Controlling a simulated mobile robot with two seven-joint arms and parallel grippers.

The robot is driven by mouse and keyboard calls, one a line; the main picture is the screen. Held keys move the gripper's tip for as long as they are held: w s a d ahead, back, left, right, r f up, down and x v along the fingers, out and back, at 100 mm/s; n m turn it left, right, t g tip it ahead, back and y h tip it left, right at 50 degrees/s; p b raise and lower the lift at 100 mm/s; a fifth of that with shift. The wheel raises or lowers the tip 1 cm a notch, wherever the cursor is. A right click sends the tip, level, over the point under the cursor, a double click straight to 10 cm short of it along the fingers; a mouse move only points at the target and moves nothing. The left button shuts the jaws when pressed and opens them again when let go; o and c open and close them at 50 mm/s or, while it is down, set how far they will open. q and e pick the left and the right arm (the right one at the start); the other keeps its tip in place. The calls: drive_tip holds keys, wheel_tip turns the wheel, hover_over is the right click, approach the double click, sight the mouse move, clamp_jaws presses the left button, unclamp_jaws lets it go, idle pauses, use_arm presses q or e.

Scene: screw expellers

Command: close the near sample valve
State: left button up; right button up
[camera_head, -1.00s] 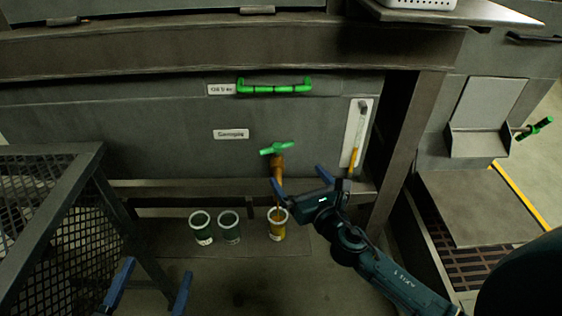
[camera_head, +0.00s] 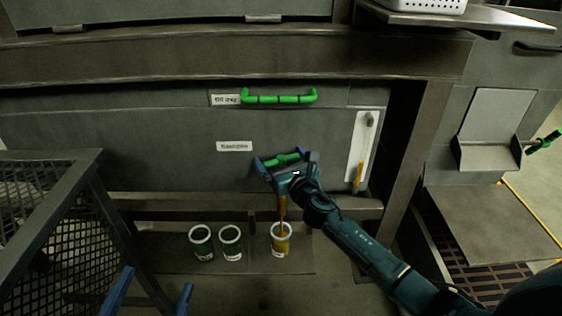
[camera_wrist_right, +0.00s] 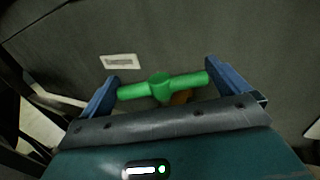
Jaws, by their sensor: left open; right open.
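The near sample valve has a green T-handle (camera_head: 283,159) on a brass-coloured spout (camera_head: 283,207) under the sample label. My right gripper (camera_head: 287,158) is open, with its blue fingers on either side of the handle. In the right wrist view the green handle (camera_wrist_right: 163,87) lies crosswise between the fingertips of the right gripper (camera_wrist_right: 160,80), its ends close to both fingers; whether they touch I cannot tell. A yellow-filled cup (camera_head: 280,240) stands below the spout, with an amber stream between them. My left gripper (camera_head: 148,291) is open and empty at the bottom left.
Two dark-filled cups (camera_head: 202,243) (camera_head: 231,243) stand left of the yellow one on a low shelf. A green drawer handle (camera_head: 279,98) is above the valve. A gauge strip (camera_head: 361,145) is to the right. A mesh guard (camera_head: 60,225) stands at left.

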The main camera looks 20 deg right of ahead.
drive_tip(key=shift+w, duration=0.1)
drive_tip(key=shift+c, duration=0.4)
drive_tip(key=c, duration=0.6)
drive_tip(key=m+h, duration=0.3)
drive_tip(key=h, duration=0.1)
drive_tip(key=shift+a+h, duration=0.1)
drive_tip(key=shift+h, duration=0.3)
drive_tip(key=shift+m+g+h, duration=0.3)
drive_tip(key=shift+m+h, duration=0.7)
drive_tip(key=shift+h, duration=0.5)
drive_tip(key=o, duration=0.7)
